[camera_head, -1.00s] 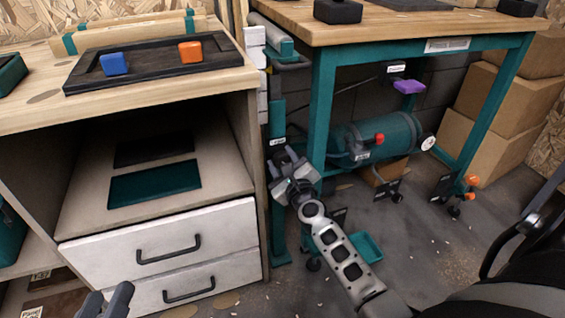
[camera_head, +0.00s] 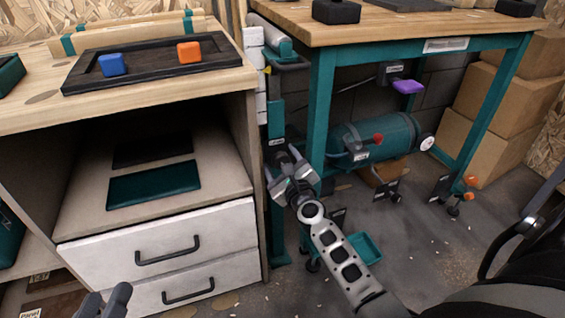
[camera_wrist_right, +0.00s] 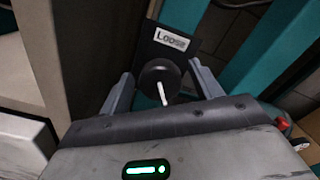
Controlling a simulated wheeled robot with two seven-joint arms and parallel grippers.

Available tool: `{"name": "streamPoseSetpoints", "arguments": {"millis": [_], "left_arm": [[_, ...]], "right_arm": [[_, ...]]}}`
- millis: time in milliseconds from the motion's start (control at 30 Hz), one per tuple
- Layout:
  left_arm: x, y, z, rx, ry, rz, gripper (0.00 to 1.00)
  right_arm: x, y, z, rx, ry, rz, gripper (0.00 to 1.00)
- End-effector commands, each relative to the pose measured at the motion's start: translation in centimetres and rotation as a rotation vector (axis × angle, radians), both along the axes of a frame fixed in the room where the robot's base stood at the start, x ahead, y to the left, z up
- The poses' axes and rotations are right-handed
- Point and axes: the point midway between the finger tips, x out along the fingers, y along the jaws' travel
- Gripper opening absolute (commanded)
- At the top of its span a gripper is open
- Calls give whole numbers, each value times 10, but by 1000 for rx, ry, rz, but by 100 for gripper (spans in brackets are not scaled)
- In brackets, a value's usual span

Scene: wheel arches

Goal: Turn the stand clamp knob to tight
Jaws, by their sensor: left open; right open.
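The stand clamp knob (camera_wrist_right: 158,76) is round and black with a white pointer line. In the right wrist view it sits on a dark plate under a label (camera_wrist_right: 172,40) reading "Loose". The line points down in that picture, away from the label. My right gripper (camera_wrist_right: 161,82) is open, one finger on each side of the knob; I cannot tell if either touches it. In the head view my right gripper (camera_head: 286,168) is at the teal stand (camera_head: 277,218) and hides the knob. My left gripper (camera_head: 107,301) is open and empty at the bottom left.
A wooden cabinet (camera_head: 255,180) with white drawers stands close left of my right gripper. A teal bench leg (camera_head: 322,110) is just right of it. A teal tank (camera_head: 385,137) with a red knob lies under the bench. A green tray (camera_head: 366,248) is on the floor.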

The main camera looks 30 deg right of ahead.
Motion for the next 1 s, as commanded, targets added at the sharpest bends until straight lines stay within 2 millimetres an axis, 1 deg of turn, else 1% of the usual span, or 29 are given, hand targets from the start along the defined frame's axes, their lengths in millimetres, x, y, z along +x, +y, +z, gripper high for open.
{"name": "streamPoseSetpoints", "arguments": {"millis": [67, 167, 267, 500, 700, 833, 1000], "left_arm": [[0, 0, -1, 2, 3, 0, 44], [0, 0, 0, 8, 4, 1, 44], [1, 1, 0, 20, 5, 4, 44], [0, 2, -3, 41, 10, 7, 44], [0, 1, -6, 37, 13, 6, 44], [0, 1, -6, 30, 14, 5, 44], [0, 1, -5, 24, 14, 4, 44]], "right_arm": [[-2, 0, 0, -1, 0, 0, 64], [-11, 2, 0, -1, 1, -1, 64], [-28, 6, 0, 0, 2, 0, 64], [-85, 20, -1, 0, 4, 2, 64], [-127, 30, -1, -2, 4, 1, 64], [-144, 35, -1, -1, 3, 2, 64], [-154, 37, 0, 0, 1, 1, 64]]}}
